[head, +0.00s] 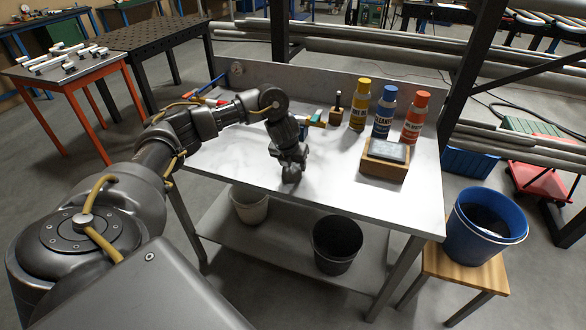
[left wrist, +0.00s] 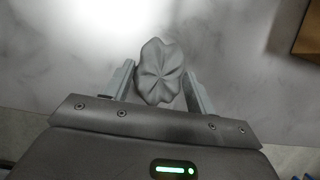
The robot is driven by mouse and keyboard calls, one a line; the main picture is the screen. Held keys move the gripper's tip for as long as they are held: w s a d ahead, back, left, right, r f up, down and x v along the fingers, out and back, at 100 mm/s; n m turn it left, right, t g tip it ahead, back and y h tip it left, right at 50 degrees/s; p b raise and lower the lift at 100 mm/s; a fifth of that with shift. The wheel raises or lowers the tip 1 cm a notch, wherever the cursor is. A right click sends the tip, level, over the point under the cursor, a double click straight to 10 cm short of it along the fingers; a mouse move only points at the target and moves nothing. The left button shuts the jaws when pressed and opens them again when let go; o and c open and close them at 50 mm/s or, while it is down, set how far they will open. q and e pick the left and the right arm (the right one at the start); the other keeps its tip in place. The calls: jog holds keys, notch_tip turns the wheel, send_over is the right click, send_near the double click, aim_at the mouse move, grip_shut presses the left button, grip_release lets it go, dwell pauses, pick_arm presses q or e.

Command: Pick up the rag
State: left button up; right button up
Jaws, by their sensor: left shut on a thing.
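The rag (left wrist: 160,72) is a grey crumpled bundle in the left wrist view, between the two fingers of my left gripper (left wrist: 160,88). In the head view my left gripper (head: 291,174) points down at the white tabletop, and the rag shows there only as a small dark shape at the fingertips. The gripper is shut on the rag. I cannot tell whether the rag still touches the table. My right gripper is not in view.
The white table (head: 235,165) carries a yellow can (head: 359,105), a blue can (head: 383,112), an orange-red can (head: 414,118) and a wooden block with a grey top (head: 385,160). A blue bucket (head: 462,235) stands on a stool at right.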

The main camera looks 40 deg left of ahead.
pick_arm(q)
jog(key=shift+r, duration=0.5)
notch_tip(320, 180, up, 4)
jog(key=shift+s+d+f+p, duration=0.1)
jog(key=shift+f+p, duration=0.05)
jog(key=shift+p, duration=0.3)
jog(key=s+d+r+p, duration=0.4)
jog(key=s+d+r, duration=0.3)
jog(key=s, duration=0.4)
jog(key=shift+s+d+r, duration=0.2)
jog(key=shift+d+r, duration=0.2)
jog(key=shift+r, duration=0.25)
